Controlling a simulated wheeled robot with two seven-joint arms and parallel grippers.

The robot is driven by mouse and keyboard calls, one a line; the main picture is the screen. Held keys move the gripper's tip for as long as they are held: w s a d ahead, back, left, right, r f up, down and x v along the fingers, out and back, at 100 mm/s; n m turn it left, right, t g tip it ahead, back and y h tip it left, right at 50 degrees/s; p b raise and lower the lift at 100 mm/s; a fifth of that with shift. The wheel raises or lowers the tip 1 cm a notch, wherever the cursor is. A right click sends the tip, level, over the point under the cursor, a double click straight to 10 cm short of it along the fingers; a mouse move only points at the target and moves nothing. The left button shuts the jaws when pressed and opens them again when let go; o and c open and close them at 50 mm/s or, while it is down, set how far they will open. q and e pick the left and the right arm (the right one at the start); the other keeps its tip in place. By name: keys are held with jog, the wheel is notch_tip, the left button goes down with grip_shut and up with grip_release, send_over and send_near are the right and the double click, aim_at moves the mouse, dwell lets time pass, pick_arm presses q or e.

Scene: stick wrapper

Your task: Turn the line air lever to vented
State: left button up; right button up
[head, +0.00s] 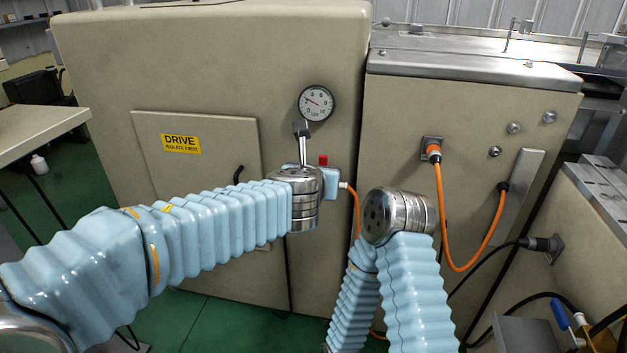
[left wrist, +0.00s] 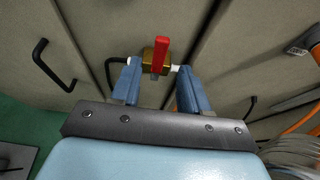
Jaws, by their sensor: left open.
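The line air lever is a red handle (left wrist: 161,52) on a brass valve body (left wrist: 148,62) in the left wrist view. It points up in that picture, and white fittings show on both sides of the valve. In the head view only a small red part of the lever (head: 323,159) shows behind my left wrist. My left gripper (left wrist: 158,68) is open, its two blue fingers apart on either side of the valve. I cannot tell whether they touch it. In the head view one blue finger shows beside the wrist. My right arm is folded at the lower middle; its gripper is not visible.
A round gauge (head: 316,103) sits above the valve. A yellow DRIVE label (head: 180,143) is on the cabinet panel, with a black handle (head: 238,174) nearby. An orange cable (head: 459,268) loops on the right cabinet. A beige table (head: 35,132) stands at left.

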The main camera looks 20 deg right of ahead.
pick_arm(q)
jog(key=v, duration=0.7)
jog(key=a+f+n+g+y, duration=0.1)
jog(key=a+f+n+g, duration=0.35)
jog(key=f, duration=0.65)
jog(key=a+f+n+g+y, duration=0.1)
jog(key=a+f+n, duration=0.4)
jog(key=f+n, duration=0.4)
jog(key=a+f+n+g+y, duration=0.15)
jog(key=a+f+n, duration=0.35)
jog(key=f, duration=0.7)
jog(key=s+a+f+n+g+p, duration=0.1)
jog(key=s+a+f+n, duration=0.6)
jog(key=n, duration=0.6)
jog(key=s+a+f+n+g, duration=0.2)
jog(key=s+a+f+n, duration=0.5)
jog(key=a+f+n, duration=0.3)
jog(key=f+n, duration=0.1)
jog(key=n, duration=0.2)
jog(key=shift+s+a+f+p, duration=0.15)
jog(key=shift+s+f+p, duration=0.2)
jog(key=shift+s, duration=0.05)
